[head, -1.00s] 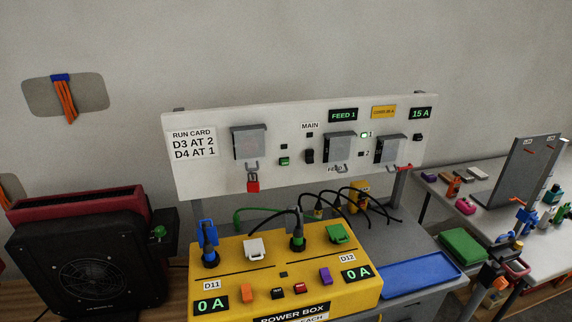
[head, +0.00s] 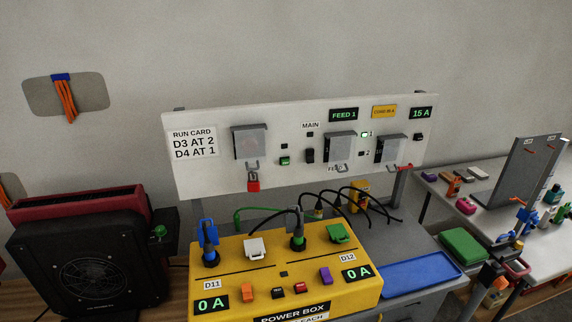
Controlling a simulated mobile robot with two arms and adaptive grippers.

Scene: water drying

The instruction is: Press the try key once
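The yellow power box (head: 232,262) stands on the grey bench in the lower middle. Its front carries an orange rocker (head: 249,292), a small black key (head: 279,292), a red key (head: 299,288) and a purple rocker (head: 326,276). The lettering on the small keys is too small to read, so I cannot tell which is the try key. Its displays (head: 211,305) and (head: 357,273) read 0 A. The white panel (head: 215,175) behind has a green key (head: 285,160) and a black MAIN switch (head: 310,155). Neither gripper is in view.
Black cables (head: 325,197) arch behind the box. A blue tray (head: 420,275) lies to its right. A black fan unit (head: 90,270) stands at the left. A red padlock (head: 253,184) hangs below a panel cover. A cluttered side table (head: 420,185) is at the right.

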